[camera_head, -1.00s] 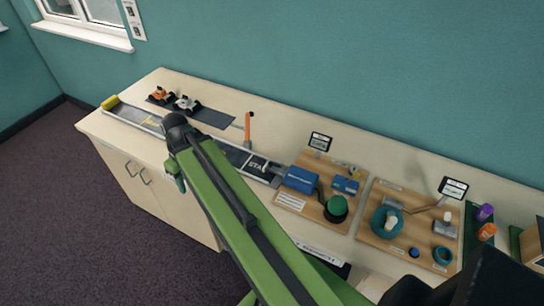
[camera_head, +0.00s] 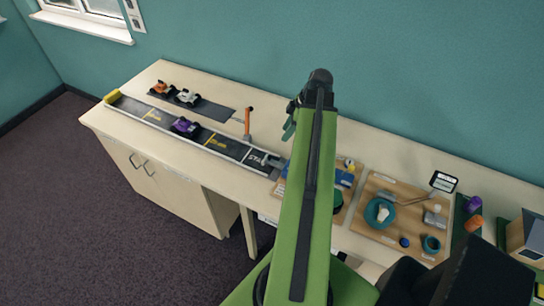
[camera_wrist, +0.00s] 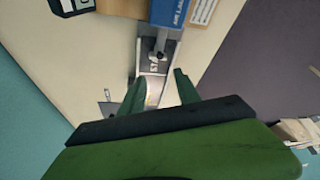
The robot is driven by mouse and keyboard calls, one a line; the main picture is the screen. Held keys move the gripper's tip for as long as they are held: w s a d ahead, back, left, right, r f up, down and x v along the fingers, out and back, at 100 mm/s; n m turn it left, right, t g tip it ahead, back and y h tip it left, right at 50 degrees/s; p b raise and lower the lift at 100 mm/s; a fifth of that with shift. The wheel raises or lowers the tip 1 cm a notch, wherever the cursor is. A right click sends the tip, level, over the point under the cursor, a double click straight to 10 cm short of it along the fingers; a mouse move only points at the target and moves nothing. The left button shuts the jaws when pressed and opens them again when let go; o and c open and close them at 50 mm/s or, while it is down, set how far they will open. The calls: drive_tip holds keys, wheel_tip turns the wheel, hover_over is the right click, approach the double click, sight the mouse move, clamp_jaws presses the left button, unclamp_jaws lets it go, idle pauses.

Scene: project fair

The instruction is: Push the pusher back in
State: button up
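The track (camera_head: 215,141) lies along the bench in the head view, with a START marking at its right end. A small grey piece, seemingly the pusher (camera_head: 274,162), sits at that end. In the wrist view the pusher (camera_wrist: 160,46) shows as a dark and grey piece between the blue launcher box (camera_wrist: 168,12) and the START marking. My gripper (camera_head: 291,120) is raised above the bench near that end. In the wrist view my gripper (camera_wrist: 160,77) has its green fingers apart with nothing held. My arm hides most of the launcher box in the head view.
A purple car (camera_head: 184,126) is on the track. Orange and white cars (camera_head: 188,97) sit on a dark mat behind. An orange-topped post (camera_head: 248,123) stands behind the track near START. A wooden board (camera_head: 372,225) with several parts lies to the right.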

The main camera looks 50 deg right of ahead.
sight(270, 156)
drive_tip(key=b+x, duration=1.1)
drive_tip(key=x, duration=0.2)
drive_tip(key=shift+d+f, duration=0.1)
drive_tip(key=shift+f, duration=0.2)
drive_tip(key=shift+w+a+f+b, duration=0.25)
drive_tip(key=shift+w+f+b, duration=0.05)
drive_tip(key=shift+f+b, duration=0.35)
drive_tip(key=shift+r, duration=0.1)
clamp_jaws()
